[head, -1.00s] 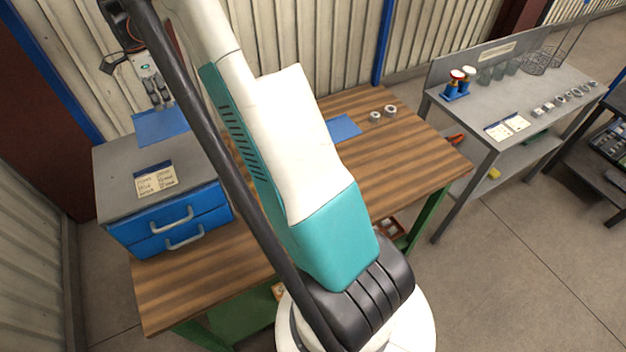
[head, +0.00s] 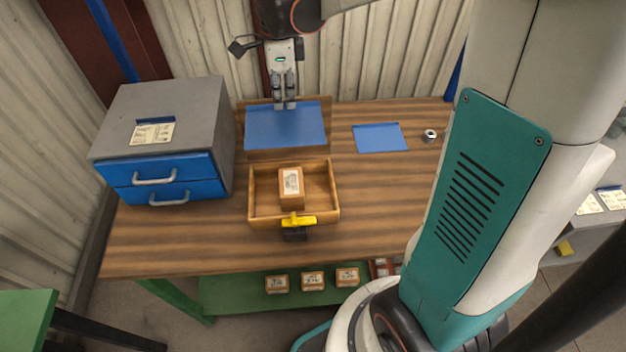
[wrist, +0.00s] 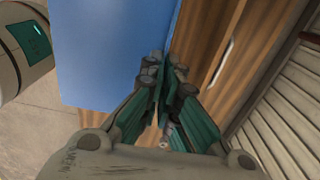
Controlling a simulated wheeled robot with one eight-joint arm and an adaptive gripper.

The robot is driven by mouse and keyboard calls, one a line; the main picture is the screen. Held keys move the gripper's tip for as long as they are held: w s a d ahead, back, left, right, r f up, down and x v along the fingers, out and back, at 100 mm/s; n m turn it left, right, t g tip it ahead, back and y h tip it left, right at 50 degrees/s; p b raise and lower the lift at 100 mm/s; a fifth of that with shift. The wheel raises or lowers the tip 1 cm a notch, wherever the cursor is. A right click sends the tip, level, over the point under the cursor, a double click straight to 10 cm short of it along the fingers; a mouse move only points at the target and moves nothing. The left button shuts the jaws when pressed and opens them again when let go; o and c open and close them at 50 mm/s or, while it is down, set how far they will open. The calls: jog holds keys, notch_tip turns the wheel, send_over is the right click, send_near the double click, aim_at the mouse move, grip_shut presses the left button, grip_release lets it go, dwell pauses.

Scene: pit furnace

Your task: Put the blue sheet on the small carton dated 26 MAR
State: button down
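My gripper (head: 285,104) is shut on the far edge of a blue sheet (head: 285,128), above the back of the wooden bench. The wrist view shows the closed fingers (wrist: 165,75) at the edge of the sheet (wrist: 115,50). One small carton (head: 290,184) with a pale label stands in an open wooden tray (head: 254,192), nearer the front than the sheet. Small labelled cartons also stand on the green lower shelf: left (head: 277,284), middle (head: 312,282) and right (head: 347,277). Their dates are too small to read.
A second blue sheet (head: 380,138) lies on the bench (head: 190,238) at right, beside a metal ring (head: 430,135). A grey cabinet (head: 200,105) with blue drawers stands at left. A yellow-handled piece (head: 298,220) is at the tray's front. The bench front is clear.

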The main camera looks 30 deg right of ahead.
jog(key=shift+s+d+f, duration=0.1)
jog(key=shift+s+f, duration=0.05)
jog(key=shift+f, duration=0.2)
notch_tip(320, 180, down, 19)
jog(key=b, duration=0.5)
jog(key=shift+f, duration=0.2)
jog(key=shift+f+b, duration=0.2)
jog(key=shift+b, duration=0.2)
jog(key=c, duration=1.8)
grip_release()
jog(key=shift+r, duration=0.15)
